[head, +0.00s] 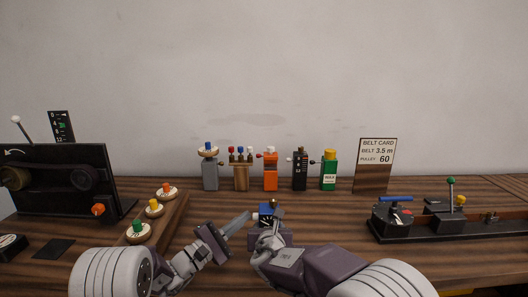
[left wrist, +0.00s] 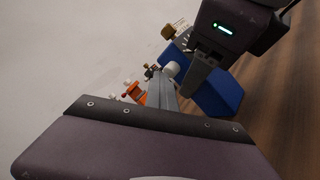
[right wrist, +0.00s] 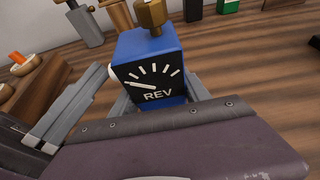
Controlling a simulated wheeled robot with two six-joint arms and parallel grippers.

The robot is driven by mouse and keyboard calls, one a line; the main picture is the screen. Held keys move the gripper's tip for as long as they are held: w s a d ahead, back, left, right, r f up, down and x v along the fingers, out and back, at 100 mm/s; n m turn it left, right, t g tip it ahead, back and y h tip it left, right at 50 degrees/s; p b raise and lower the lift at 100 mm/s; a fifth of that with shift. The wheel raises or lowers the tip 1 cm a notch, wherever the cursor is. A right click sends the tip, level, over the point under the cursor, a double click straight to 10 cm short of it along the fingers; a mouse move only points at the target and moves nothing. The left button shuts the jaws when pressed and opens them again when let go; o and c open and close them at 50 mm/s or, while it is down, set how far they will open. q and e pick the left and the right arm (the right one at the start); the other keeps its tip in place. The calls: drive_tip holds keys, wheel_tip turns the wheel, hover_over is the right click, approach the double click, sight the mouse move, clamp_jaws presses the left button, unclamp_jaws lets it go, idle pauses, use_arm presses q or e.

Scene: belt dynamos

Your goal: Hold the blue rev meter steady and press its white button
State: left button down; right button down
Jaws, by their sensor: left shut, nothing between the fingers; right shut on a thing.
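The blue rev meter (head: 266,210) stands upright in my right gripper (head: 268,226). In the right wrist view the meter (right wrist: 181,57) shows its dark REV dial, white needle and brass knob on top. Its white button (right wrist: 114,84) sticks out of the left side, and it also shows in the left wrist view (left wrist: 171,69). My left gripper (head: 247,216) is shut and empty, its fingertips pointing at the button side. In the left wrist view the fingertips overlap the button's edge; I cannot tell whether they touch it.
Several small coloured devices stand in a row at the back, among them an orange one (head: 270,172). A belt card (head: 375,165) stands right of them. A black machine (head: 60,180) is at the left, a wooden rack with coloured knobs (head: 172,215) beside it, and a lever base (head: 440,228) at the right.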

use_arm(q)
drive_tip(key=shift+a, duration=2.8)
use_arm(e)
drive_tip(key=shift+c, duration=2.2)
unclamp_jaws()
drive_tip(key=shift+w, duration=0.1)
